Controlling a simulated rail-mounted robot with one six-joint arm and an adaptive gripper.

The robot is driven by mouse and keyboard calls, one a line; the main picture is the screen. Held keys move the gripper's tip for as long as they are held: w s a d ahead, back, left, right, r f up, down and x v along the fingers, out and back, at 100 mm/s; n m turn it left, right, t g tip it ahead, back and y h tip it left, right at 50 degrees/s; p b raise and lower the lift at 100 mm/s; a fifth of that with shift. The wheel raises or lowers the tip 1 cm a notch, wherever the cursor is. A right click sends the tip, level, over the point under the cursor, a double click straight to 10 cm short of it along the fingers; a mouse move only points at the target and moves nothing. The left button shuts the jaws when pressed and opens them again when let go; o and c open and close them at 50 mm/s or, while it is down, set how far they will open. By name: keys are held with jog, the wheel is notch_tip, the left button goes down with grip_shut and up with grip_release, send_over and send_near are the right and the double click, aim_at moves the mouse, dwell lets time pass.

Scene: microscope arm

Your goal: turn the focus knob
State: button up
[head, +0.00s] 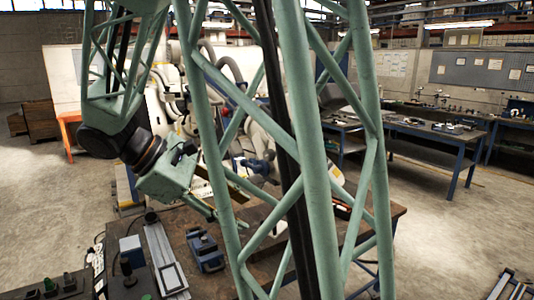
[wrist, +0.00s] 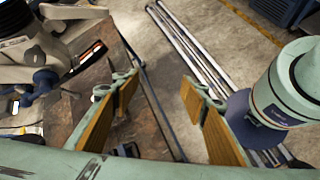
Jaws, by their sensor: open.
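A white apparatus with dark blue parts, which looks like the microscope, shows in the wrist view at the left edge (wrist: 28,50). A blue rounded part on it (wrist: 45,78) may be a knob, but I cannot tell which part is the focus knob. In the head view, white and blue parts (head: 258,165) show behind the green lattice, partly hidden. My gripper (wrist: 157,84) is open and empty, its tan-lined fingers apart. It is to the right of the white apparatus in the wrist view, not touching it. My gripper also shows in the head view (head: 226,203), partly behind the lattice.
A brown workbench (wrist: 95,88) lies below the apparatus. A blue device (head: 205,250) and a grey-framed fixture (head: 165,258) stand on the bench in the head view. Metal rails (wrist: 190,48) run along the floor beyond the bench edge. Other benches (head: 430,130) stand back right.

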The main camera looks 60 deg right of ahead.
jog(key=w+d+r+n+g+h+p, duration=0.1)
jog(key=w+d+n+h+p, duration=0.6)
jog(key=w+d, duration=1.1)
jog(key=shift+w+d+n+g+h+p, duration=0.35)
jog(key=shift+d+g+h+p, duration=0.35)
jog(key=shift+d+p, duration=0.8)
jog(key=shift+a, duration=0.25)
jog(key=shift+p+x, duration=0.75)
jog(key=shift+x, duration=6.1)
jog(key=shift+c, duration=0.5)
jog(key=c, duration=0.7)
